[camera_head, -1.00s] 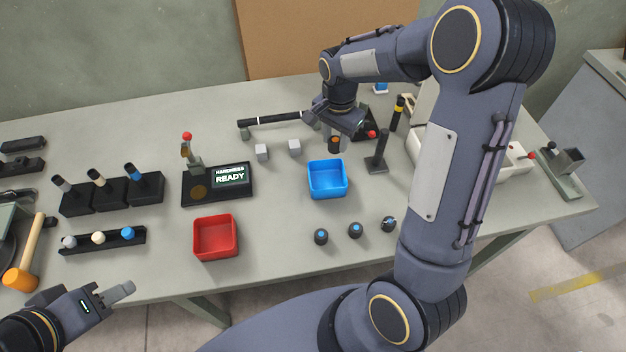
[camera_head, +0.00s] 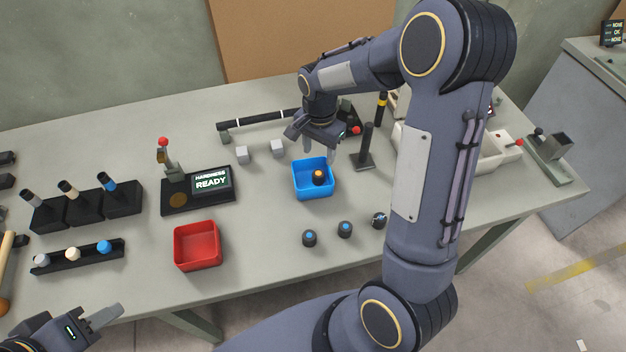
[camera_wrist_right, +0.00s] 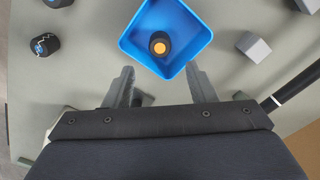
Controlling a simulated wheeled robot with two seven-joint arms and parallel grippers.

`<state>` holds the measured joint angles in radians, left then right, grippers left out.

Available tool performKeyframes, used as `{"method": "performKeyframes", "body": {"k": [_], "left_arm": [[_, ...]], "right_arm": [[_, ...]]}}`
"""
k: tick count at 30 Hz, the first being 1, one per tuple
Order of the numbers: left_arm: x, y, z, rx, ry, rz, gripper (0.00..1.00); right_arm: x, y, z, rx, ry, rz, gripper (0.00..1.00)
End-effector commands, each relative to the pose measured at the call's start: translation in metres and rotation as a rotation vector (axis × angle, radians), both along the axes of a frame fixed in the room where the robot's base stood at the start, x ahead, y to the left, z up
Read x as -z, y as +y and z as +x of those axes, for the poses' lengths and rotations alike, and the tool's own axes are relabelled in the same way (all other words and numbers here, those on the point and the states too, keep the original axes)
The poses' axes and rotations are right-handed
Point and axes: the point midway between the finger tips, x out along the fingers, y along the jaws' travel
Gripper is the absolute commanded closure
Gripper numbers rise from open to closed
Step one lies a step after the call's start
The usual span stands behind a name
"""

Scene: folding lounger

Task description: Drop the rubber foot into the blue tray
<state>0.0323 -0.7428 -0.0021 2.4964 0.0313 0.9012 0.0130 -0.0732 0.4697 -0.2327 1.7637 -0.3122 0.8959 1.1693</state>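The rubber foot, a small black cylinder with an orange centre (camera_head: 319,177), sits inside the blue tray (camera_head: 298,188). In the right wrist view the foot (camera_wrist_right: 159,43) rests near the tray's (camera_wrist_right: 196,32) wall closest to my gripper. My right gripper (camera_head: 320,152) is over the tray's back edge, its fingers apart and empty. In the right wrist view its two fingertips (camera_wrist_right: 157,72) are spread with nothing between them. My left gripper (camera_head: 108,322) is at the lower left, away from the trays; its finger gap is not clear.
A red tray (camera_head: 197,258) stands at the front left. Several black feet with blue marks (camera_head: 345,229) stand right of it. Grey cubes (camera_head: 278,148) and a black post (camera_head: 366,148) are near my right gripper. A hardness tester (camera_head: 198,190) stands left of the blue tray.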

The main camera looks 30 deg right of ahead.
Motion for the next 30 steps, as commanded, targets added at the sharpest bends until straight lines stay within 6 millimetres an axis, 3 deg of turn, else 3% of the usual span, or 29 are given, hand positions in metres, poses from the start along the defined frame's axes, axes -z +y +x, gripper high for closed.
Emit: {"method": "performKeyframes", "body": {"k": [11,24,30], "left_arm": [[0.001,0.000,0.000,0.000,0.000,0.000,0.61],[0.009,0.000,0.000,0.000,0.000,0.000,0.61],[0.009,0.000,0.000,0.000,0.000,0.000,0.61]], "right_arm": [[-0.004,0.000,0.001,0.000,-0.002,0.000,0.41],[-0.069,0.000,0.001,0.000,-0.004,0.001,0.41],[-0.078,0.000,0.000,0.000,-0.001,0.000,0.41]]}}
